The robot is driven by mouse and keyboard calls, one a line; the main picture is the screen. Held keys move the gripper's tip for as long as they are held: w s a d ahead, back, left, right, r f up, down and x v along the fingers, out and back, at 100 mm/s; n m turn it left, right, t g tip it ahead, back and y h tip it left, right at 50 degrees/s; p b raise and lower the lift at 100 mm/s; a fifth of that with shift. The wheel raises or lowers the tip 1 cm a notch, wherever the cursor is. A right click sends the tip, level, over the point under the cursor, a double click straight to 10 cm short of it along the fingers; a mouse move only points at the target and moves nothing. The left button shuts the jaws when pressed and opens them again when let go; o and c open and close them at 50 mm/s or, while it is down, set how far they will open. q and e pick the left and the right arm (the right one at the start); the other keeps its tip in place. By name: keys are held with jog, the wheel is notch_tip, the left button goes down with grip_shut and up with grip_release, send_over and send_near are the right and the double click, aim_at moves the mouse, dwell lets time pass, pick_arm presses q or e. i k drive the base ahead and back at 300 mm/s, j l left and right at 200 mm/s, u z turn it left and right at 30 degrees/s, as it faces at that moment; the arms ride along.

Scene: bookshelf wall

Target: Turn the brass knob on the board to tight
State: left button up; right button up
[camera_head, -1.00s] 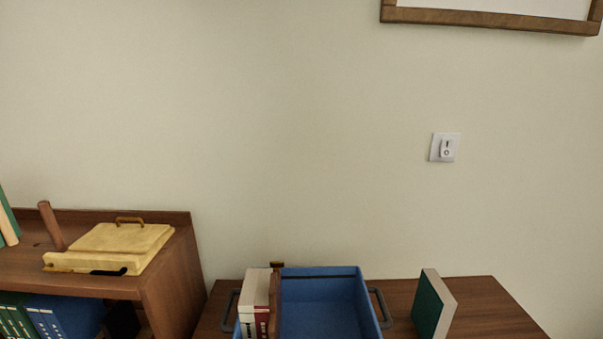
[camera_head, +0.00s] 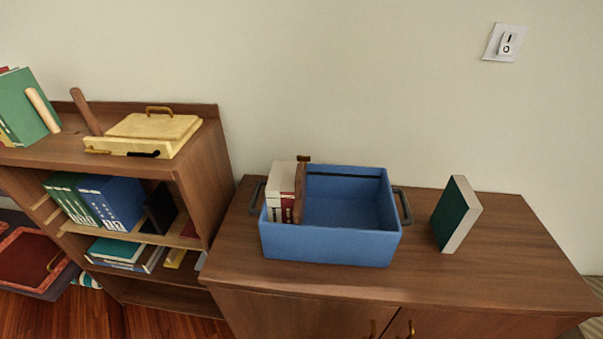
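A small brass knob (camera_head: 304,158) shows at the top of a thin upright brown wooden board (camera_head: 300,192). The board stands inside a blue crate (camera_head: 330,245), to the left of its middle. Pale and red books (camera_head: 280,190) stand upright against the board's left side. The knob is small in this view and I cannot tell how tight it is. Neither of my grippers is in view.
The crate, with dark side handles, stands on a brown cabinet (camera_head: 490,275). A dark green book (camera_head: 454,214) stands to its right. A bookshelf (camera_head: 215,165) at left holds a yellow box (camera_head: 150,130) and several books. A switch (camera_head: 505,42) is on the wall.

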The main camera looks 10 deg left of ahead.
aim_at(303, 160)
jog(key=j+z, duration=0.25)
jog(key=j, duration=0.15)
jog(key=k+j+z, duration=0.15)
jog(key=j+z, duration=0.15)
jog(key=k+j+z, duration=0.25)
jog(key=j, duration=0.25)
jog(key=j+z, duration=0.3)
jog(key=k+j, duration=0.05)
jog(key=j, duration=0.05)
